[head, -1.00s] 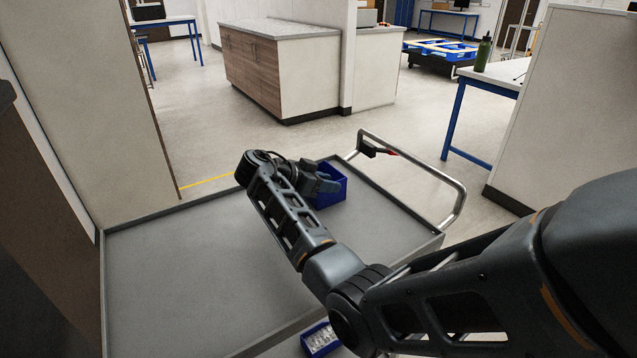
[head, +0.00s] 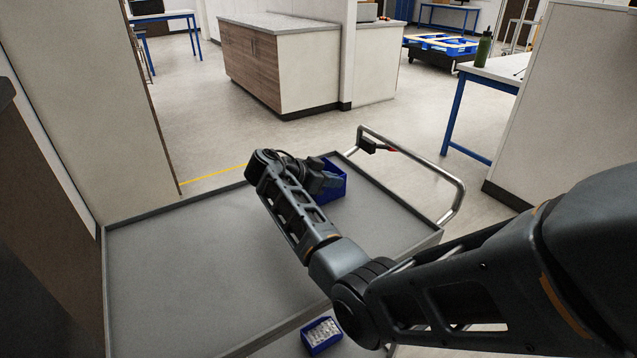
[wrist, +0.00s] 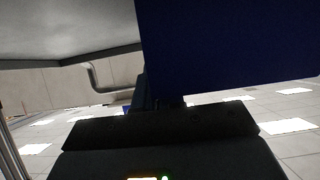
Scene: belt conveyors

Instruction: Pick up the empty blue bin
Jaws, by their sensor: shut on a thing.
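The blue bin (head: 334,187) is at the far right part of the grey cart top, near the handle. My gripper (head: 320,183) is at its left side and shut on it; my arm covers part of the bin, and its inside is mostly hidden. In the wrist view the bin's dark blue wall (wrist: 235,45) fills the upper right, right in front of the gripper (wrist: 158,95). I cannot tell whether the bin's bottom touches the cart top.
The grey cart top (head: 190,270) is otherwise bare, with a raised rim. A metal handle (head: 458,200) curves up at its right end. A smaller blue bin with pale parts (head: 313,347) sits lower, by my arm. A wall panel (head: 95,110) stands at left.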

